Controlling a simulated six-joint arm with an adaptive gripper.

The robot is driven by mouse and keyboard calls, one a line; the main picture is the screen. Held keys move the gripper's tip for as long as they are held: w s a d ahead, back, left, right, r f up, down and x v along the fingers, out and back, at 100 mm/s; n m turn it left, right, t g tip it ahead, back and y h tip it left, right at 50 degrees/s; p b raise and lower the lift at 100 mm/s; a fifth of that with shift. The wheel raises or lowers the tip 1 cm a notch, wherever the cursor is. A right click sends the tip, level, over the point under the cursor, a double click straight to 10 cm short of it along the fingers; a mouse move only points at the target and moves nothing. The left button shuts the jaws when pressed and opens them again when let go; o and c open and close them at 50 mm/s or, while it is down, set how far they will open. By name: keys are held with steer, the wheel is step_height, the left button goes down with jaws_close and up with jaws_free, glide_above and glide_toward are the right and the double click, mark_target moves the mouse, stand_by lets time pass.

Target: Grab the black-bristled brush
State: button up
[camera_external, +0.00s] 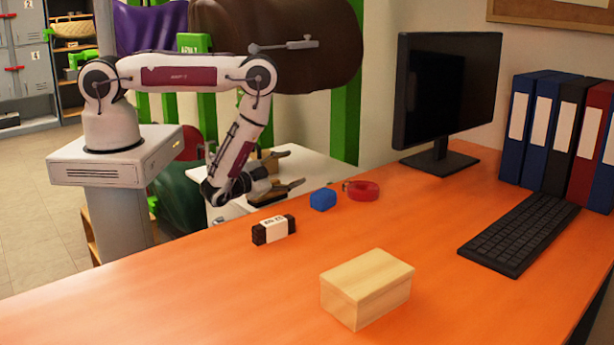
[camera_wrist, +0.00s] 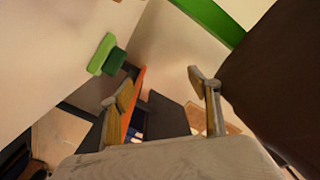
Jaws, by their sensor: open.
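I cannot clearly make out a black-bristled brush in either view. A small block with dark ends and a white lettered band (camera_external: 273,230) lies on the orange desk in the external view; I cannot tell whether it has bristles. My gripper (camera_external: 290,168) is open and empty, above and behind that block, near the desk's far left edge. Its two fingers point to the right. In the wrist view my gripper (camera_wrist: 161,86) shows both fingers spread, with nothing between them.
A blue block (camera_external: 323,199) and a red tape roll (camera_external: 362,190) lie near the gripper. A wooden box (camera_external: 366,289) stands at the front. A monitor (camera_external: 447,90), keyboard (camera_external: 519,235) and several binders (camera_external: 541,130) fill the right. The orange desk (camera_external: 180,295) is clear at front left.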

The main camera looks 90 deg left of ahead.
steer(key=s+f+n, duration=0.2)
steer(key=s, duration=0.1)
steer(key=s+a+f+n+g+h, duration=0.1)
steer(key=s+f+n, duration=0.1)
steer(key=s+n, duration=0.1)
steer(key=s+a+f+n+h, duration=0.1)
steer(key=s+f+n, duration=0.1)
steer(key=s+f, duration=0.1)
steer(key=shift+s+a+n+g, duration=0.2)
steer(key=shift+n+g, duration=0.1)
steer(key=shift+g, duration=0.1)
steer(key=shift+s+f+n, duration=0.3)
steer(key=shift+s+n, duration=0.15)
steer(key=shift+n, duration=0.15)
steer(key=shift+x, duration=1.3)
steer(key=shift+w, duration=0.15)
steer(key=shift+x, duration=2.5)
steer(key=c, duration=1.3)
